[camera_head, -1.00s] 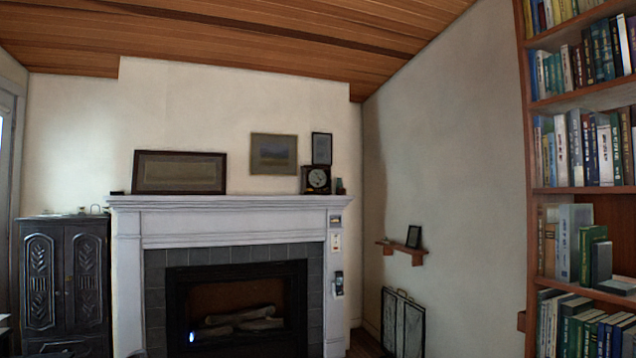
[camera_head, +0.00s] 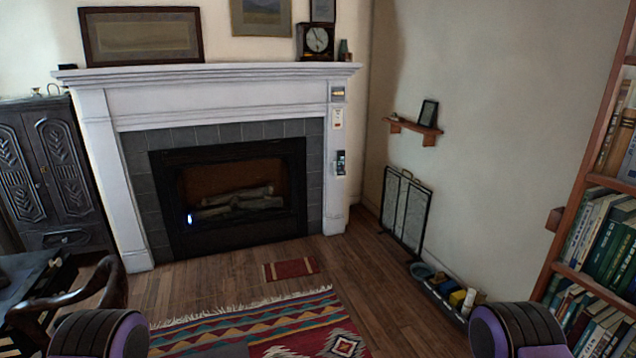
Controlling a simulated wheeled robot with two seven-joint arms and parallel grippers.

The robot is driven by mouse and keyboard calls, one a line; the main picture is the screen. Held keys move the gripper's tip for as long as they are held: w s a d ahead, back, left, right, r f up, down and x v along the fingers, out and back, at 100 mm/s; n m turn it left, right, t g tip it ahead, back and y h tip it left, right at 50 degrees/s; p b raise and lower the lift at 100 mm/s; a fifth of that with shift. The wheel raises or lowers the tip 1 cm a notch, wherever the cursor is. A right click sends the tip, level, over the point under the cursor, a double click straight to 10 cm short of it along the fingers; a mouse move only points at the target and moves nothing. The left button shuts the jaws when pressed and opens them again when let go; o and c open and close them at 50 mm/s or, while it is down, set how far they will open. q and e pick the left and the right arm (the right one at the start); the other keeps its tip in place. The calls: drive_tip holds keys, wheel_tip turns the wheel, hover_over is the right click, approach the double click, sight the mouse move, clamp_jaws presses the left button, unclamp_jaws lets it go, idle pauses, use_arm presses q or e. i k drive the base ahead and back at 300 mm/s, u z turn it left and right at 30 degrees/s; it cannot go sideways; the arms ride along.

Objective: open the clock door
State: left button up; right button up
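A small dark clock (camera_head: 317,40) with a round pale face stands at the right end of the white mantel (camera_head: 215,72), above the fireplace. Its door is too small to make out as open or shut. Parts of my two arms, dark with purple, show at the bottom edge of the head view, well short of the fireplace. Neither of my grippers is in view.
A patterned rug (camera_head: 265,330) and a small red mat (camera_head: 291,269) lie on the wood floor. A wooden chair (camera_head: 85,295) is at lower left. A folding screen (camera_head: 406,212) and a low tray with items (camera_head: 447,296) line the right wall. A bookcase (camera_head: 585,210) stands at right.

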sight(333, 38)
drive_tip(key=z, duration=0.15)
drive_tip(key=i, duration=2.85)
drive_tip(key=z, duration=0.05)
